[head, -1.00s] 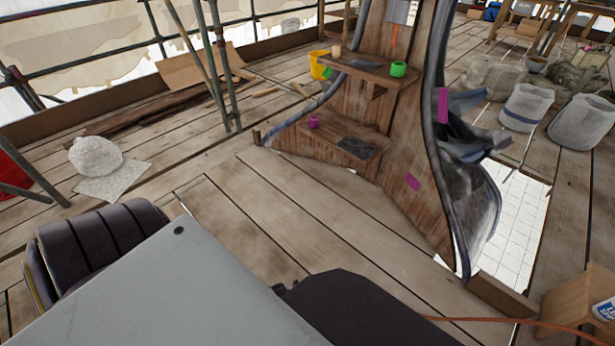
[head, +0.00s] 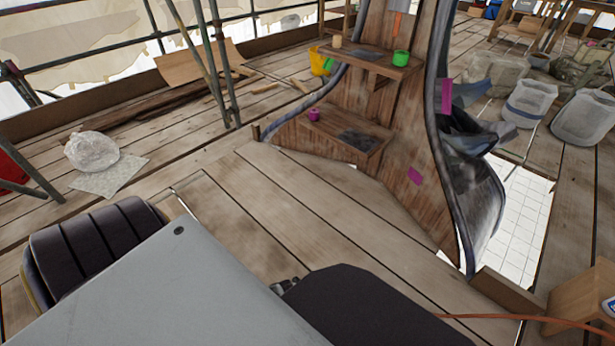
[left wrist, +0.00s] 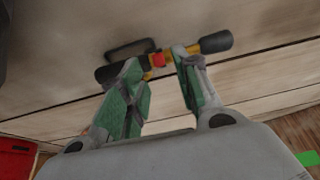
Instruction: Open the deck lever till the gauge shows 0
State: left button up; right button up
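In the left wrist view, a yellow bar with black ends and a red middle (left wrist: 158,60) lies across the planks, beside a dark loop-shaped handle (left wrist: 130,48). I take the bar to be the deck lever, though this is not certain. My left gripper (left wrist: 156,62) has green-padded fingers spread apart, with the tips over the bar on either side of its red middle. I cannot tell whether they touch it. My left gripper does not show in the head view. My right gripper is in neither view. I cannot make out a gauge.
A wooden spire (head: 405,150) with small shelves stands on the plank deck, beside a white-tiled opening (head: 520,215). Translucent buckets (head: 583,118) stand at right. A wooden box (head: 585,293) and an orange cable (head: 490,317) are at lower right. Bare planks lie in front of the spire.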

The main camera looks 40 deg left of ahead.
pick_arm(q)
jog(key=shift+b+x, duration=0.7)
jog(key=shift+x, duration=0.6)
jog(key=shift+b+x, duration=0.8)
jog(key=shift+x, duration=0.4)
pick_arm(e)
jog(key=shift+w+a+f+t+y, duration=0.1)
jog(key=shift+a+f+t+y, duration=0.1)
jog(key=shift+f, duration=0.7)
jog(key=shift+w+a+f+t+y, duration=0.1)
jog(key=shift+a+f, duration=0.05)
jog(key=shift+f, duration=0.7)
pick_arm(q)
grip_shut()
